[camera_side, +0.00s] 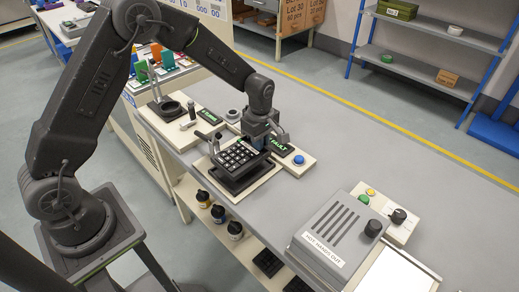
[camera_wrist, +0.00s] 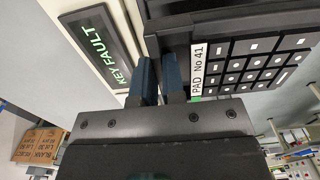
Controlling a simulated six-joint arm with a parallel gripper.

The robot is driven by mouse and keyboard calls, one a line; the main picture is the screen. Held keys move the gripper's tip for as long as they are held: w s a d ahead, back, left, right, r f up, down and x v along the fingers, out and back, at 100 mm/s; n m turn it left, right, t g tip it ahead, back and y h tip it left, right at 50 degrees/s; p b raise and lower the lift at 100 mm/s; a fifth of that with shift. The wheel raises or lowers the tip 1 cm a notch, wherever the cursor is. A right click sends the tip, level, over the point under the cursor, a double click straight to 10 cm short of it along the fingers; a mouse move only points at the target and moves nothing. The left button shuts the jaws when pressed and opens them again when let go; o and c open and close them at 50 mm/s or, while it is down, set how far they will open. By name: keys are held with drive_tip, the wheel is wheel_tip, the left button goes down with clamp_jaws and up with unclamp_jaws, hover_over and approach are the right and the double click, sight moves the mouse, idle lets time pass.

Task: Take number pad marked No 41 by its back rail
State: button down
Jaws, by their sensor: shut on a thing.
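The number pad (camera_side: 240,157), black with rows of white-marked keys, is above or on a dark holder (camera_side: 243,180) on a cream base in the side view; I cannot tell whether they touch. In the wrist view the pad (camera_wrist: 255,62) bears a white label reading "PAD No 41" (camera_wrist: 197,70). My gripper (camera_side: 262,146) is at the pad's back edge. In the wrist view its two blue fingers (camera_wrist: 160,82) are shut on the dark back rail beside the label. The rail's part between the fingers is mostly hidden.
A "KEY FAULT" sign (camera_wrist: 102,50) stands close beside the fingers. A blue button (camera_side: 298,159) is right of the holder. Several bottles (camera_side: 218,213) sit on the lower shelf. The bench's back right (camera_side: 370,155) is clear.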

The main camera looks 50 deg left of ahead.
wheel_tip(320, 180, up, 14)
idle(0.3)
drive_tip(key=c, duration=1.7)
unclamp_jaws()
clamp_jaws()
